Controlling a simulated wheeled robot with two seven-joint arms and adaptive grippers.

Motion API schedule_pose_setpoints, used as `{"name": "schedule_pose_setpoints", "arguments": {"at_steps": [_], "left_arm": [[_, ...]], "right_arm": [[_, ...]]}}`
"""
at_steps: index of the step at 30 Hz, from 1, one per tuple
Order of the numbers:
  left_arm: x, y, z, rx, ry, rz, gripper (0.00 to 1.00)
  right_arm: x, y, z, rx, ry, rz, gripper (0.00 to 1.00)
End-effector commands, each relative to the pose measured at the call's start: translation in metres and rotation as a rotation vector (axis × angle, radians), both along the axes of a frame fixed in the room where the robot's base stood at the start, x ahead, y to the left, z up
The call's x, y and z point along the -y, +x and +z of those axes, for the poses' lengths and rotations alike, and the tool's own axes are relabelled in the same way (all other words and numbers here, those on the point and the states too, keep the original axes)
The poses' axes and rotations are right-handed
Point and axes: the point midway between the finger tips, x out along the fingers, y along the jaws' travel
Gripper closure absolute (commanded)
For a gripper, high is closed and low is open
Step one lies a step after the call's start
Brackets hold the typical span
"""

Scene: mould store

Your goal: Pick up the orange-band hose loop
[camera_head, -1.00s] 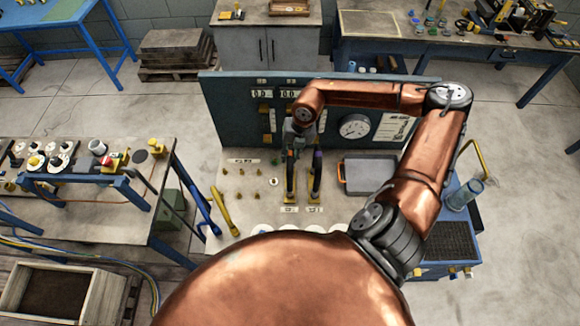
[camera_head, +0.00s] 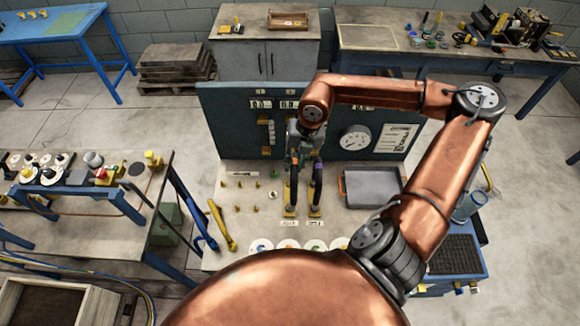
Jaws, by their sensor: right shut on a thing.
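My right gripper (camera_head: 298,152) points down at the top of the left of two dark upright hose loops on the workbench. It is shut on that loop, which I take for the orange-band hose loop (camera_head: 292,185); its band is mostly hidden by the gripper and too small to read. The loop's lower end still stands at its yellow base, with a white label in front. The second hose loop (camera_head: 317,185) stands just to the right, very close to the gripper. My left gripper is not in view.
A dark blue panel (camera_head: 230,120) with a round gauge (camera_head: 355,138) rises behind the loops. A grey tray (camera_head: 372,186) lies to the right. Small yellow pegs stand at the left, with a yellow handle (camera_head: 222,226) at the bench edge. White discs line the front.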

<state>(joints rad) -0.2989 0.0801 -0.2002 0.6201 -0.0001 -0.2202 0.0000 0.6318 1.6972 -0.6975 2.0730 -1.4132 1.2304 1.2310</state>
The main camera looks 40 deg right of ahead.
Motion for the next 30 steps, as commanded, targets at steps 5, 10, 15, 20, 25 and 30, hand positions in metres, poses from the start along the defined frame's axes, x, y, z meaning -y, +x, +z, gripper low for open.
{"name": "schedule_pose_setpoints", "arguments": {"at_steps": [5,10,15,20,25,30], "left_arm": [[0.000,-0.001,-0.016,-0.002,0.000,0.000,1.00],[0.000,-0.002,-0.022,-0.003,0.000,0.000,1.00],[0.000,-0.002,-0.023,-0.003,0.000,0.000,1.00],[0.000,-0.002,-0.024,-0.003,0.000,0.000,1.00],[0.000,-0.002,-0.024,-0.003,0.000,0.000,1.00],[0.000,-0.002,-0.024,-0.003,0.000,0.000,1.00]], "right_arm": [[-0.014,-0.044,0.022,-0.001,-0.008,0.000,1.00],[-0.024,-0.070,0.036,-0.002,-0.005,-0.001,1.00],[-0.030,-0.083,0.044,0.000,-0.003,-0.001,1.00],[-0.033,-0.089,0.047,0.001,0.000,-0.001,1.00],[-0.034,-0.090,0.048,0.000,0.001,-0.001,1.00],[-0.034,-0.090,0.048,0.000,0.001,-0.001,1.00]]}}
